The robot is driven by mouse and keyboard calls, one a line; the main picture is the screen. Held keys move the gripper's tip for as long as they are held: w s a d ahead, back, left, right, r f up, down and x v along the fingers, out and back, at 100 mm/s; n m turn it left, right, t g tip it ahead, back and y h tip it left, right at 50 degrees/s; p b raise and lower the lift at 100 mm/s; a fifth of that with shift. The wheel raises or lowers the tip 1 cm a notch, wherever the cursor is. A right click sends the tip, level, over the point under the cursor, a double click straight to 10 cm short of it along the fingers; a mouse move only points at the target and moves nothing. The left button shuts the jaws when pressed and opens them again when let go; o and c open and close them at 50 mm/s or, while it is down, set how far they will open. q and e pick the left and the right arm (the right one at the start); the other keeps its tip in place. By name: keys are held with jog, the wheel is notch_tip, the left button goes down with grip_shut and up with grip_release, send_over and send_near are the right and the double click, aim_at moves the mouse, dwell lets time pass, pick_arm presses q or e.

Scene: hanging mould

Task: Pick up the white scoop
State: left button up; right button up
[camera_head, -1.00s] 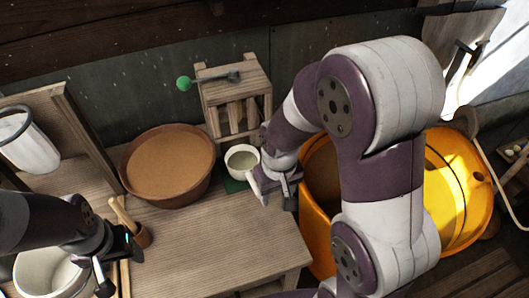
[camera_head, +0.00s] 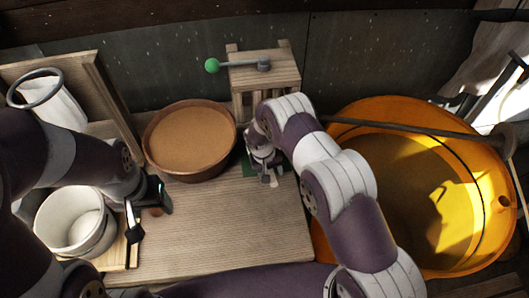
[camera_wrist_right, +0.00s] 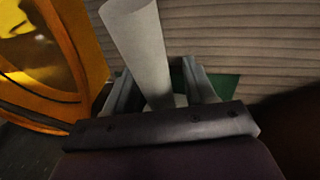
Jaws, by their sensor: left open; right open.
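In the right wrist view a white, tube-shaped part (camera_wrist_right: 140,45), which looks like the white scoop's handle, rises between the spread fingers of my right gripper (camera_wrist_right: 165,88). The fingers are open on either side of it; I cannot tell whether they touch it. In the head view my right gripper (camera_head: 266,168) is low over the green mat (camera_head: 248,166), and my arm and gripper hide most of the scoop there. My left gripper (camera_head: 147,214) is open and empty-looking at the left of the table, beside the white bucket.
A brown bowl (camera_head: 188,141) of tan material stands left of my right gripper. A wooden stand (camera_head: 266,74) with a green-knobbed lever is behind. A large orange tub (camera_head: 440,180) is at the right, a white bucket (camera_head: 76,224) at the left. The table (camera_head: 220,225) is clear in front.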

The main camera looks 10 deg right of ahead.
jog(key=shift+s, duration=0.1)
jog(key=c, duration=0.3)
grip_shut()
jog(key=shift+r, duration=0.1)
